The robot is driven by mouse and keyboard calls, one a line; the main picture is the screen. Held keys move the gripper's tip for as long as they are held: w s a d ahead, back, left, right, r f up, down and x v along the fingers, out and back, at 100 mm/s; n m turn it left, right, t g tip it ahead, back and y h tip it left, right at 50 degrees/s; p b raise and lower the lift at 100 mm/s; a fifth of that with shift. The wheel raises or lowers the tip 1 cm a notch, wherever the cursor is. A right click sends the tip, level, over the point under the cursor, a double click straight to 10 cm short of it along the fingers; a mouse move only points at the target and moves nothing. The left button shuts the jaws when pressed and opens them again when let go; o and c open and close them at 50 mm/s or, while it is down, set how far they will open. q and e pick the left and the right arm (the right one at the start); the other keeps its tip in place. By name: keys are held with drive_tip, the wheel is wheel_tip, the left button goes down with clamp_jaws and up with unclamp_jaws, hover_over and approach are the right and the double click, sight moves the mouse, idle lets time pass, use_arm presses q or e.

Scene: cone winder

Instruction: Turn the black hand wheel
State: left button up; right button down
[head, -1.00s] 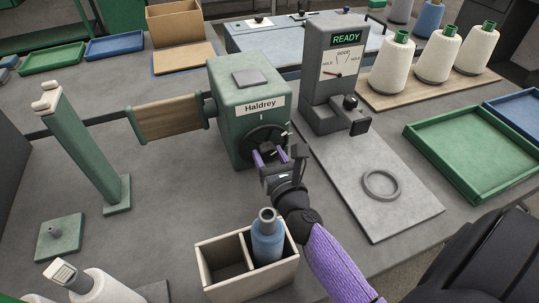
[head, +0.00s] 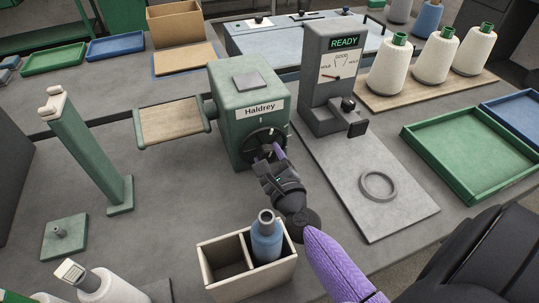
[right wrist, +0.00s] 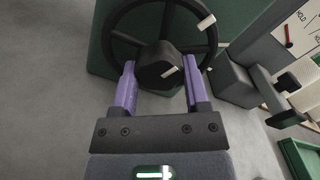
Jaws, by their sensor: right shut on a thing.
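The black hand wheel (head: 250,149) is on the front of the green Haldrey machine (head: 228,88). In the right wrist view the wheel (right wrist: 113,37) shows its rim, spokes, dark hub and pale marks. My right gripper (head: 271,153) is at the wheel's middle, its purple fingers on either side of the hub. In the wrist view the fingers (right wrist: 160,66) are shut on the hub. The fingers hide part of the wheel in the head view. A wooden-faced reel (head: 171,121) sticks out from the machine's left side. My left gripper is out of view.
A green post (head: 88,155) stands left.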

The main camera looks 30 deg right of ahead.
drive_tip(key=shift+n+p, duration=0.4)
drive_tip(key=shift+n, duration=1.6)
drive_tip(key=shift+c, duration=0.4)
unclamp_jaws()
drive_tip(key=shift+r, duration=0.1)
